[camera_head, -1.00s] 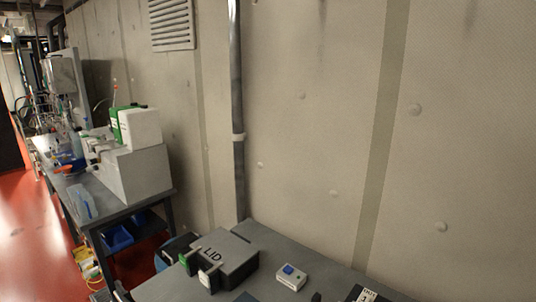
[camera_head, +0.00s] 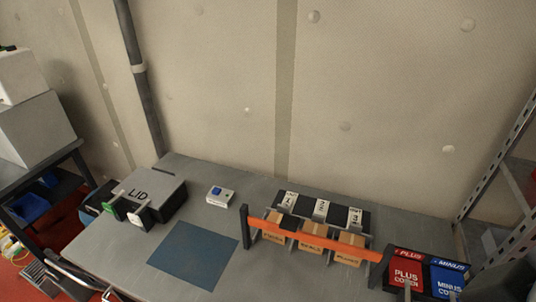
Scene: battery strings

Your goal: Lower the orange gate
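The orange gate (camera_head: 318,237) is a long flat bar at the front of a battery rack. It spans from a dark upright post (camera_head: 245,228) at the left to a dark post (camera_head: 379,268) at the right, and lies close to level. I cannot tell whether its left end rests in the left post. Several tan battery blocks (camera_head: 311,243) stand behind the bar and are partly hidden by it. Neither of my grippers can be made out in the head view.
Red PLUS (camera_head: 406,270) and blue MINUS (camera_head: 447,279) covers stand right of the gate. A metal rack (camera_head: 498,165) rises at right.

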